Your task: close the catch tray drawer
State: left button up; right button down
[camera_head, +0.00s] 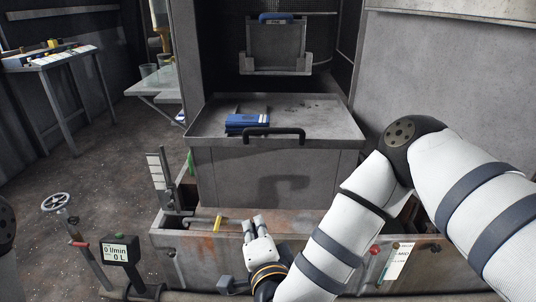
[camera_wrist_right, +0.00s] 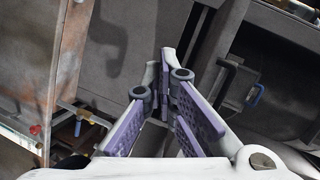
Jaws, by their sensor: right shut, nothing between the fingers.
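The catch tray drawer (camera_head: 230,170) is a grey metal box in the middle of the head view. Its front stands forward of the dark opening, and a black bar handle (camera_head: 273,132) sits at its upper front edge. My right gripper (camera_head: 254,220) is below the drawer front, over the rusty ledge, apart from the handle. Its fingers are together and empty in the wrist view (camera_wrist_right: 165,95). A shadow falls on the drawer front. My left gripper is outside the views.
A blue box (camera_head: 246,122) lies on the drawer's top. A grey panel with a blue handle (camera_head: 276,40) hangs behind.

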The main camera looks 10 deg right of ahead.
notch_tip(320, 180, up, 8)
jog(key=w+d+m+t+h, duration=0.2)
jog(key=w+d+m+h, duration=0.15)
jog(key=m, duration=0.25)
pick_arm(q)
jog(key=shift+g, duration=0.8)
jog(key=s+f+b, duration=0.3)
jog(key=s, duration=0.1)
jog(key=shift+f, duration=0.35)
pick_arm(e)
jog(key=h, duration=0.1)
send_near(269, 141)
jog(key=x, duration=0.7)
